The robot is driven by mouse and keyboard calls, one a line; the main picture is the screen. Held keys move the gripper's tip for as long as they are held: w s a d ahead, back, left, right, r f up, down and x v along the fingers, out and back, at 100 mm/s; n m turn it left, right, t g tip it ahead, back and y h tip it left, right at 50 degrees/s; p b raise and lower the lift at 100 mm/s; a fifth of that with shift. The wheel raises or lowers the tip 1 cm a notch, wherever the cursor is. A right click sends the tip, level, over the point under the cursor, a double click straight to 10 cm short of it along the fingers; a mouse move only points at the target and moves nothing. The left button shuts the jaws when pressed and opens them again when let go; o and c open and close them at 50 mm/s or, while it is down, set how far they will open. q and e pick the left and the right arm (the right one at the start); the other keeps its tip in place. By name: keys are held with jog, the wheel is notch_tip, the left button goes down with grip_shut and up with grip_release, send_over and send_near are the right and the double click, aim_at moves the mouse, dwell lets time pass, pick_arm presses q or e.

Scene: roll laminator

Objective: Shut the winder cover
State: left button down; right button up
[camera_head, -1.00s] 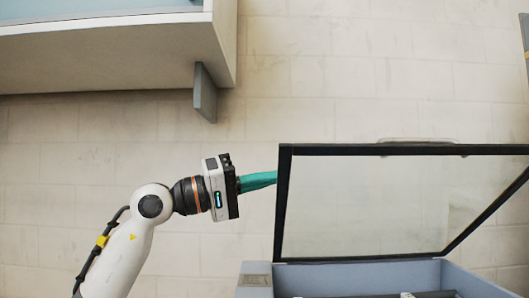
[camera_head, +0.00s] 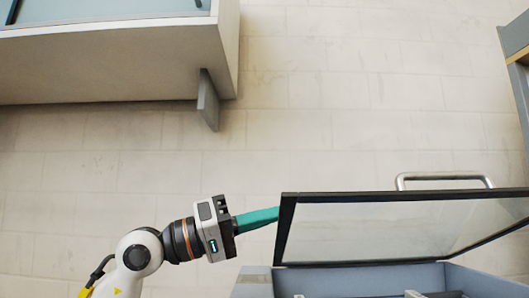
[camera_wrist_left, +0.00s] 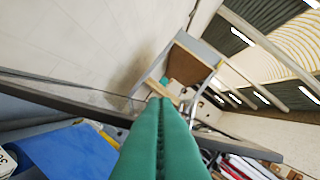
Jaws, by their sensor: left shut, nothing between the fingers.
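The winder cover is a clear panel in a dark frame (camera_head: 400,195), standing open and tilted above the grey-blue winder box (camera_head: 360,282). A silver handle (camera_head: 445,177) sits along its upper edge in the head view. My left gripper (camera_head: 277,214) is shut and empty, its green fingers reaching the frame's left side bar. The tips meet the bar in the picture; I cannot tell whether they press on it. In the left wrist view the shut fingers (camera_wrist_left: 158,105) cross in front of a dark bar (camera_wrist_left: 75,100). My right gripper is out of view.
A pale cabinet (camera_head: 120,60) with a grey bracket (camera_head: 208,100) stands at the upper left. Another grey unit (camera_head: 518,45) is at the right edge. Bare tiled floor lies between them. A blue surface (camera_wrist_left: 65,155) shows low in the left wrist view.

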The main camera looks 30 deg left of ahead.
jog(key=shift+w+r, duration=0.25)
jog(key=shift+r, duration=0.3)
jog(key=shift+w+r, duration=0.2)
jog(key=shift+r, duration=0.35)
